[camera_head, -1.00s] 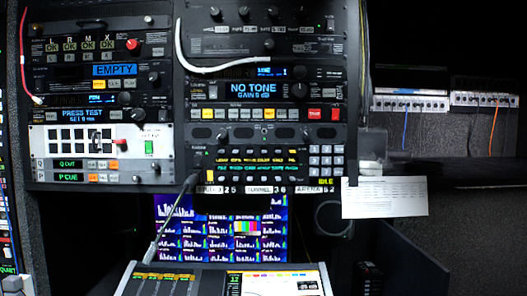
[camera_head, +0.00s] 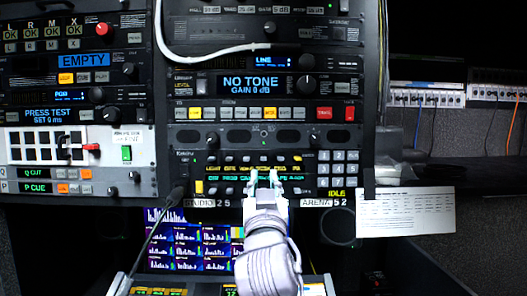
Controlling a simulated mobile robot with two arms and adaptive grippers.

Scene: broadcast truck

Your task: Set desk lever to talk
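The intercom panel (camera_head: 215,172) with two rows of small levers and lit yellow and green labels sits low in the middle rack. The labels are too small to read surely, so I cannot tell which lever is the desk one. My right gripper (camera_head: 264,180) reaches up from below in front of the lower lever row. Its two pale fingers are apart with a narrow gap, and it appears empty. Its fingers hide part of the lower row; I cannot tell whether they touch a lever. My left gripper is not in view.
A keypad (camera_head: 338,168) is right of the levers. A black cable (camera_head: 157,228) hangs from the panel's left. A white paper sheet (camera_head: 405,212) sticks out at right. A screen (camera_head: 185,240) and a console (camera_head: 160,291) lie below.

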